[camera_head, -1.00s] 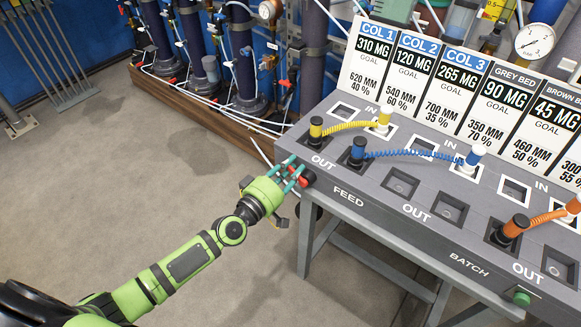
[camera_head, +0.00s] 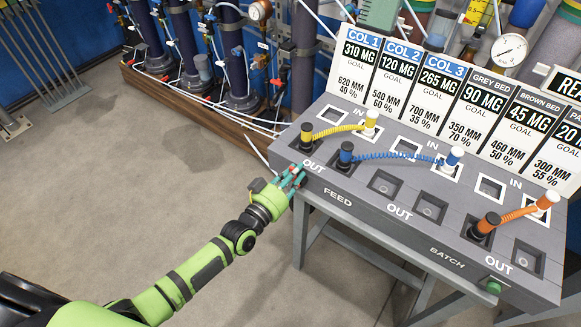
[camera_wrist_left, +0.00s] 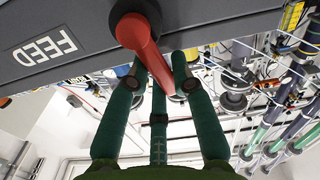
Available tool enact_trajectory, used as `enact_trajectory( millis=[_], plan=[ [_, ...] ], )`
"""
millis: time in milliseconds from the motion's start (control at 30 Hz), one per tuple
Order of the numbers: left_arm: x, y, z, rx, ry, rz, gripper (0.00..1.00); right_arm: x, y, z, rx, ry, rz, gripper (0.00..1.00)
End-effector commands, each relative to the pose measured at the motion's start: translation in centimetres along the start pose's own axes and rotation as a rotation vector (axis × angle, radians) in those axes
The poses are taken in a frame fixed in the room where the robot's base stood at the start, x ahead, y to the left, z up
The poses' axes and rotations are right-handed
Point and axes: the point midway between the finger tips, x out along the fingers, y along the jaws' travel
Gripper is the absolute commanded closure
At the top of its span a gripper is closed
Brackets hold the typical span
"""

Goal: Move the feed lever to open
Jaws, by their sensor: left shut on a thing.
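The feed lever (camera_wrist_left: 141,38) is a red handle on a round dark hub, on the front of the grey console beside the white word FEED. In the left wrist view it slants down and right from the hub, in among my green fingers. My left gripper (camera_head: 295,176) is at the console's left front corner, shut on the lever. In the head view the fingers hide most of the lever, so only bits of red show. No marking for open is readable beside it. My right gripper is not in view.
The console top (camera_head: 345,205) holds sockets and coiled yellow, blue (camera_head: 346,152) and orange (camera_head: 486,224) plug leads. A green button (camera_head: 493,287) is on the front near BATCH. Goal cards (camera_head: 356,58) stand behind. Column pipes stand at the back left; the floor (camera_head: 120,220) at left is clear.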

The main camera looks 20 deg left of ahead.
Motion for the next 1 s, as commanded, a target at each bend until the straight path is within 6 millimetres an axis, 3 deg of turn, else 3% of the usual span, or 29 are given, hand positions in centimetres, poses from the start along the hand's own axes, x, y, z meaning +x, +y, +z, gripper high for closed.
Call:
enact_trajectory(
  millis=[400,967,1000],
  plan=[
    [0.02,0.96,0.05,0.198,0.003,0.000,1.00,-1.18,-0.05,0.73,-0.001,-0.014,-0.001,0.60],
    [0.03,1.06,0.17,0.229,0.003,0.001,1.00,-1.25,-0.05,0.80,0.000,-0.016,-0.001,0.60],
    [0.03,1.07,0.17,0.229,0.003,0.001,0.64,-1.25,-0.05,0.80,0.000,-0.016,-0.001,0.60]
  ],
)
